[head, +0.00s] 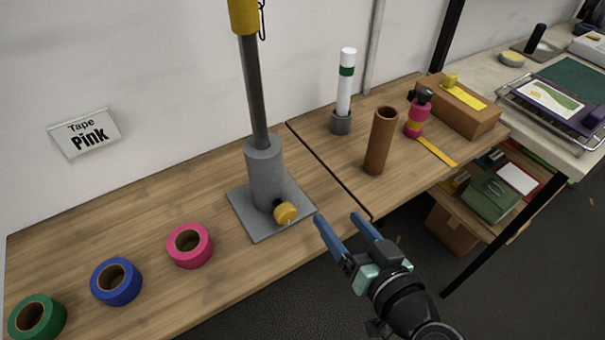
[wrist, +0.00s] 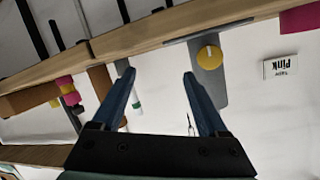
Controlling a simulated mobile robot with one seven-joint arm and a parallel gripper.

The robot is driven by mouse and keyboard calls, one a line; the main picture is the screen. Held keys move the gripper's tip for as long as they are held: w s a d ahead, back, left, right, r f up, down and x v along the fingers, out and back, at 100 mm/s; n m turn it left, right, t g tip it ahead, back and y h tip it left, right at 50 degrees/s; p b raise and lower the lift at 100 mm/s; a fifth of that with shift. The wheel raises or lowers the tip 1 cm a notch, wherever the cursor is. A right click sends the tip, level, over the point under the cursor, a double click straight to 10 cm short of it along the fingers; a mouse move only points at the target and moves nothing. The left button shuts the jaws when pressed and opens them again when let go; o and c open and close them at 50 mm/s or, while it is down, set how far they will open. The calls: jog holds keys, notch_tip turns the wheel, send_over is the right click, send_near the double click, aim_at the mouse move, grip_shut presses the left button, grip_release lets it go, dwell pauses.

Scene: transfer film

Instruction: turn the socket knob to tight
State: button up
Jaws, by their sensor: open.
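The socket (head: 264,170) is a grey cylinder on a square grey base plate (head: 253,228), with a dark upright pole (head: 254,90) standing in it. A yellow socket knob (head: 285,212) sits low on its front. In the wrist view the knob (wrist: 210,57) shows face-on with a light mark, right of the fingers, and the scene appears upside down. My gripper (head: 338,217) has blue fingers, is open and empty, and is right of the knob in the head view, apart from it. The gripper's fingers also show in the wrist view (wrist: 158,74). I cannot tell which setting the knob's mark points to.
Pink (head: 190,261), blue (head: 104,292) and green (head: 22,320) tape rolls lie on the wooden bench, left of the socket. A brown tube (head: 379,148), a white cylinder (head: 344,90) and a pink bottle (head: 416,118) stand to the right. A sign reading "Tape Pink" (head: 85,134) hangs on the wall.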

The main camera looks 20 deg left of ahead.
aim_at(288, 218)
jog(key=s+y+p, duration=0.3)
jog(key=s+y, duration=0.1)
jog(key=s, duration=0.4)
jog(key=shift+m, duration=0.4)
jog(key=x, duration=0.4)
jog(key=p+x, duration=0.1)
jog(key=x, duration=0.3)
jog(key=p+x, duration=0.1)
jog(key=x, duration=0.3)
jog(key=shift+w+f, duration=0.1)
jog(key=shift+f, duration=0.2)
grip_shut()
